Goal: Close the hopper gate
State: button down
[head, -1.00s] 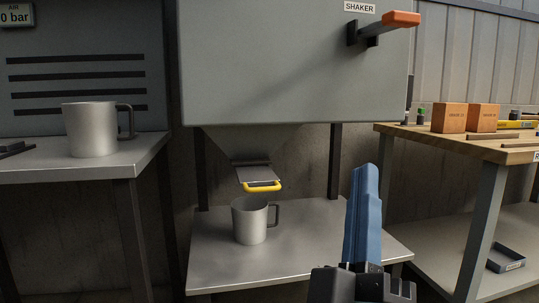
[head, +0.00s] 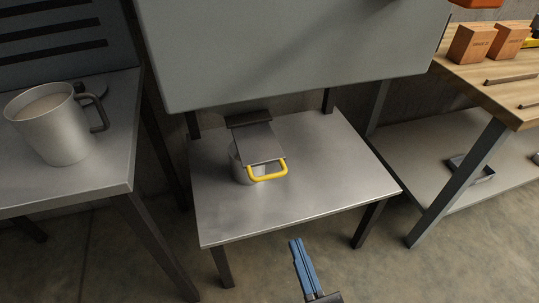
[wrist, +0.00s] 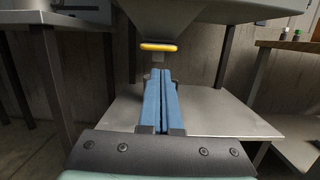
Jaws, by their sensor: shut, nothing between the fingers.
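The hopper gate is a flat grey plate (head: 259,142) with a yellow loop handle (head: 267,171). The plate sticks out forward under the shaker body, over a metal mug (head: 239,167) on the low steel table. The plate hides most of that mug. In the wrist view the yellow handle (wrist: 158,47) is just beyond and above my fingertips, below the grey hopper cone (wrist: 180,22). My gripper (head: 296,241) is in front of the low table, apart from the handle. Its blue fingers (wrist: 160,72) are together and empty.
The low steel table (head: 320,170) stands under the big grey shaker body (head: 290,50). A filled metal mug (head: 52,125) stands on the left bench. A wooden bench (head: 505,88) with brown blocks (head: 470,44) is at right. The floor in front is clear.

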send_near(263, 162)
jog(key=shift+x, duration=1.1)
jog(key=shift+d+r, duration=0.1)
jog(key=shift+r, duration=0.05)
jog(key=b+x, duration=0.1)
jog(key=x, duration=0.1)
jog(key=f+b+x, duration=0.1)
jog(key=x, duration=0.1)
jog(key=b+x, duration=0.2)
jog(key=x, duration=0.1)
jog(key=shift+w+f, duration=0.2)
jog(key=shift+f, duration=0.1)
jog(key=shift+w+r, duration=0.15)
jog(key=shift+w, duration=0.05)
jog(key=shift+r, duration=0.25)
